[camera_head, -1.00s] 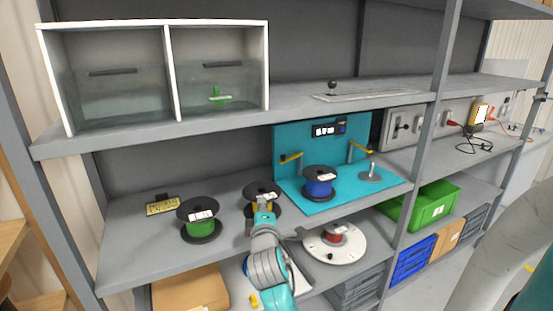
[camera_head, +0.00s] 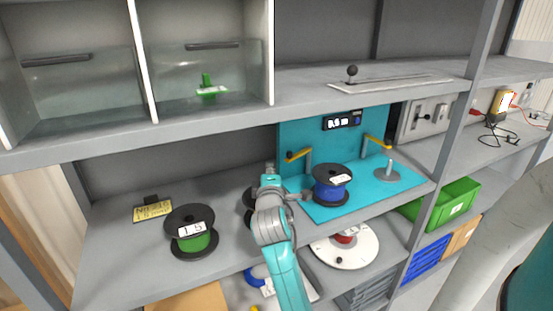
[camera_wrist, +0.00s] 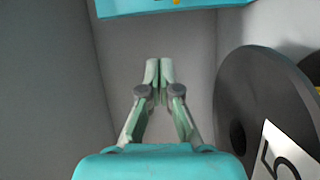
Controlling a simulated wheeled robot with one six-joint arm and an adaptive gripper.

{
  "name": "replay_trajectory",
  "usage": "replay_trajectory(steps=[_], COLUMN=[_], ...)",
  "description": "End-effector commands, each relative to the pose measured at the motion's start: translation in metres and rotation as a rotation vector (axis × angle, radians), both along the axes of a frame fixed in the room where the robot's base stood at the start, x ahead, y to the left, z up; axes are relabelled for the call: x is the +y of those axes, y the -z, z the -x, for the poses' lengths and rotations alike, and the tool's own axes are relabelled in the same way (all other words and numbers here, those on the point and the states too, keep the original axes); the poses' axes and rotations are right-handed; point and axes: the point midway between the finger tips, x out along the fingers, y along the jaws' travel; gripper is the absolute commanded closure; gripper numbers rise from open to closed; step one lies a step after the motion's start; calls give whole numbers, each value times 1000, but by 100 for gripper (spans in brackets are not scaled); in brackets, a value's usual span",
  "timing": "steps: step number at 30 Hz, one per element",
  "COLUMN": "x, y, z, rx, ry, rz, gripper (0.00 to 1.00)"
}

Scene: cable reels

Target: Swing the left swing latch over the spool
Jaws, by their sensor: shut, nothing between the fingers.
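The left swing latch (camera_head: 298,155) is a yellow arm on a grey post at the left of the teal station (camera_head: 295,130). It points left, away from the spool. The blue spool (camera_head: 332,185) with black flanges and a white label sits on the teal base. The right swing latch (camera_head: 377,140) is a yellow arm on a post, also turned away from the spool. My gripper (camera_head: 270,168) is left of the station, apart from the left latch. In the wrist view its fingers (camera_wrist: 159,68) are shut and empty, with teal board and a bit of yellow at the top.
A green spool (camera_head: 192,232) and a yellow tag (camera_head: 153,211) lie to the left on the shelf. A dark spool (camera_head: 248,200) is partly hidden behind my arm; a dark flange (camera_wrist: 250,95) fills the wrist view's right. The shelf above (camera_head: 240,125) overhangs.

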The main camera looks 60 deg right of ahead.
Motion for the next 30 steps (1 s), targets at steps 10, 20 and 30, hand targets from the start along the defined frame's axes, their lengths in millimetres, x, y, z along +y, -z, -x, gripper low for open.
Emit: replay_trajectory(steps=[10, 20, 30], x=[-46, -81, -88], y=[-3, -1, 0], z=[-32, -44, -16], rx=[-1, -2, -2], ry=[1, 3, 1], rz=[0, -1, 1], gripper=[100, 100, 100])
